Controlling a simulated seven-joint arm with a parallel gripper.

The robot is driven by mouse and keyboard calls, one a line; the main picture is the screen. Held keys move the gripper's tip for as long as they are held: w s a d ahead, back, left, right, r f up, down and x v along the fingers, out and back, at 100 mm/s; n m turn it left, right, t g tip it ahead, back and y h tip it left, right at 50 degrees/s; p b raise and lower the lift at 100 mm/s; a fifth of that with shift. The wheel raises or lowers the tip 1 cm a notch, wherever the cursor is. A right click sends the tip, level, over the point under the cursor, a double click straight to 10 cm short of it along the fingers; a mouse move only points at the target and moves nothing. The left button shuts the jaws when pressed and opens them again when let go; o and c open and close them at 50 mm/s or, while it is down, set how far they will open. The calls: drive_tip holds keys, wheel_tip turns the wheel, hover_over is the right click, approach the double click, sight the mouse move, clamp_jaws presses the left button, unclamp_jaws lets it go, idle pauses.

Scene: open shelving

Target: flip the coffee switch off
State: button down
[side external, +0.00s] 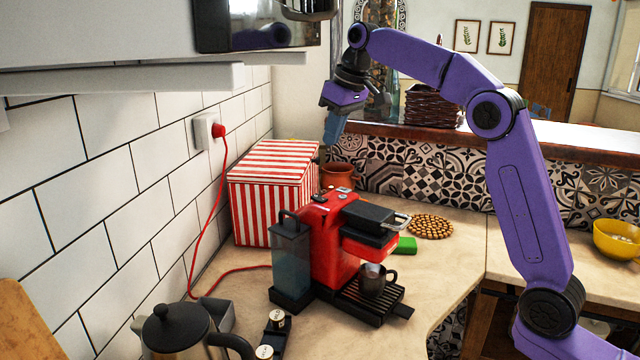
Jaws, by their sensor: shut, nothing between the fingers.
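A red and black coffee machine (335,240) stands on the counter, with a dark mug (373,281) on its drip tray. Small light and dark controls (343,190) show on its top; I cannot tell which is the switch or how it is set. My gripper (333,138) points down above and behind the machine's top, apart from it. Its blue fingers are together and hold nothing.
A red-striped box (270,185) stands against the tiled wall, with a brown pot (341,176) beside it. A red cord (221,190) runs to a wall socket. A kettle (176,330) is at front left; a round trivet (431,226) and green sponge (406,245) lie at right.

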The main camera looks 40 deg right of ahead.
sight(316, 195)
drive_tip(key=x, duration=1.3)
drive_tip(key=shift+s+f, duration=0.2)
drive_tip(key=shift+s, duration=0.15)
